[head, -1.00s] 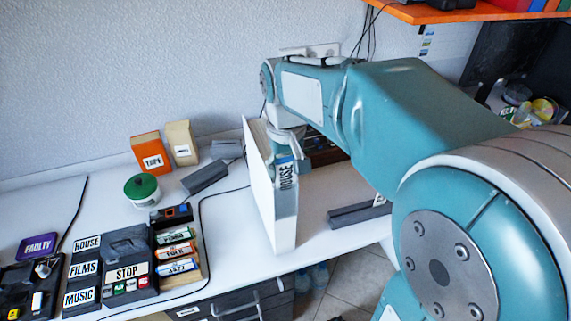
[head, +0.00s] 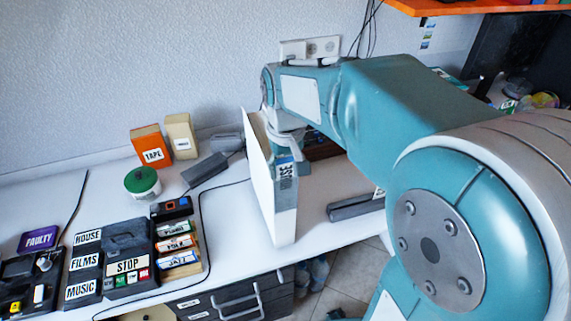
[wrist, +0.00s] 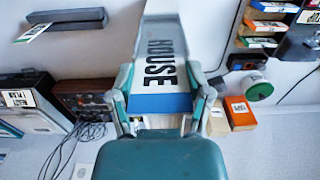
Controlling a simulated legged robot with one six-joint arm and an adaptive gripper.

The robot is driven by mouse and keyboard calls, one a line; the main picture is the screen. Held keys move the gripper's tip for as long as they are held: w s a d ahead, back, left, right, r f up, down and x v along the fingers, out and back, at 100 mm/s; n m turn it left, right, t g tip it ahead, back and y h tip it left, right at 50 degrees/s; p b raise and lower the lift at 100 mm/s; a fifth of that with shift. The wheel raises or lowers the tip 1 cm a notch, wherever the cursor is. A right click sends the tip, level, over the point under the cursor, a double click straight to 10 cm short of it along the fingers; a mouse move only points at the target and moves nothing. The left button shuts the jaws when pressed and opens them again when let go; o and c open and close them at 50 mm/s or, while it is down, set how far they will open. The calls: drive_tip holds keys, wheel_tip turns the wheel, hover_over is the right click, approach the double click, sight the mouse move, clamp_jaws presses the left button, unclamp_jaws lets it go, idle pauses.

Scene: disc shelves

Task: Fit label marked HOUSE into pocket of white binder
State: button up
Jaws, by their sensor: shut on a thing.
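The white binder (head: 268,190) stands upright on the desk, its narrow grey spine facing me. The HOUSE label (head: 287,172) lies along the upper part of the spine in the head view. In the wrist view the label (wrist: 162,60) runs lengthwise along the spine (wrist: 160,20), its blue end (wrist: 160,103) between my fingers. My gripper (wrist: 160,108) is shut on this blue end; in the head view the gripper (head: 289,150) is at the spine's top. I cannot tell how deep the label sits in the pocket.
A dark organiser (head: 88,262) marked HOUSE, FILMS and MUSIC is at the left, beside the STOP box (head: 127,255). A green-lidded tub (head: 142,182) and an orange TAPE box (head: 151,146) stand behind. A grey bar (head: 355,207) lies right of the binder.

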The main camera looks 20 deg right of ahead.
drive_tip(key=o, duration=0.8)
drive_tip(key=shift+c, duration=0.2)
wheel_tip(320, 180, up, 12)
drive_tip(key=shift+f, duration=0.15)
drive_tip(key=s+f+t, duration=0.2)
drive_tip(key=s+f, duration=0.2)
drive_tip(key=s, duration=0.3)
drive_tip(key=s+f+t, duration=0.3)
drive_tip(key=s+f, duration=0.1)
drive_tip(key=s, duration=0.3)
drive_tip(key=shift+t, duration=0.3)
